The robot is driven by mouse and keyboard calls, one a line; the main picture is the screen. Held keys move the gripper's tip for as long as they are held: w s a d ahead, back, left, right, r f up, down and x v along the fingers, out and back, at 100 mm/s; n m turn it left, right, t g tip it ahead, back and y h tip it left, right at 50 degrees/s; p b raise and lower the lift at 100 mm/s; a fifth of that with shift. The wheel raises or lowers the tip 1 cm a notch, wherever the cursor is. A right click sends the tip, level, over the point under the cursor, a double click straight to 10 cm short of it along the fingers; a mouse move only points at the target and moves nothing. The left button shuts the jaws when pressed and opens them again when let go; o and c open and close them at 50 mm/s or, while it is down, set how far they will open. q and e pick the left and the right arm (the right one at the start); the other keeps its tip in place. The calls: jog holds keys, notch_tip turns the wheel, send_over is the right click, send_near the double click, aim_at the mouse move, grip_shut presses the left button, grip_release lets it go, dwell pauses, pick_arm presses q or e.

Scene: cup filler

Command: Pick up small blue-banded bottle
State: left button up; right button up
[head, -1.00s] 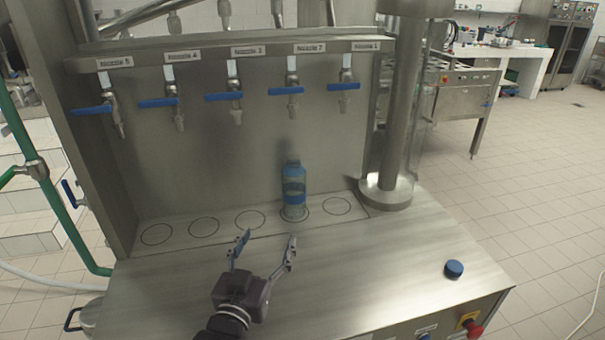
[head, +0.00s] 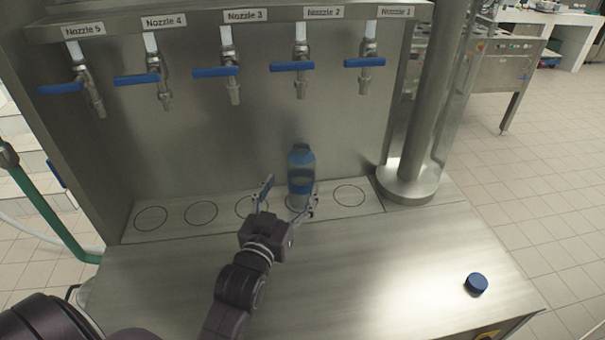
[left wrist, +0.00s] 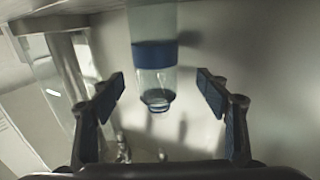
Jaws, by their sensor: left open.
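The small blue-banded bottle (head: 301,172) stands upright on the steel counter under Nozzle 2. It is clear with a blue band and a bluish top. In the left wrist view the bottle (left wrist: 155,60) appears upside down, ahead of and between the open fingers, touching neither. My left gripper (head: 290,192) is open, just in front of the bottle, with its right finger by the bottle's lower right side in the head view. The left gripper's blue-padded fingers (left wrist: 160,95) are spread with a gap between them. My right gripper is not in view.
A row of nozzles with blue handles, such as Nozzle 2 (head: 300,68), hangs above circles marked on the counter. A steel column (head: 408,178) stands right of the bottle. A blue cap (head: 476,284) lies at the counter's front right. The counter front (head: 370,250) is mostly clear.

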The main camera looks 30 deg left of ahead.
aim_at(297, 180)
pick_arm(q)
jog(key=shift+w+r+p, duration=0.25)
jog(key=shift+w+p, duration=0.15)
jog(key=shift+w, duration=0.55)
jog(key=w+p, duration=0.1)
jog(key=w, duration=0.2)
jog(key=shift+w+a, duration=0.15)
jog(key=shift+w, duration=0.4)
jog(key=shift+a+f, duration=0.1)
jog(key=c, duration=1.7)
jog(key=shift+c, duration=0.3)
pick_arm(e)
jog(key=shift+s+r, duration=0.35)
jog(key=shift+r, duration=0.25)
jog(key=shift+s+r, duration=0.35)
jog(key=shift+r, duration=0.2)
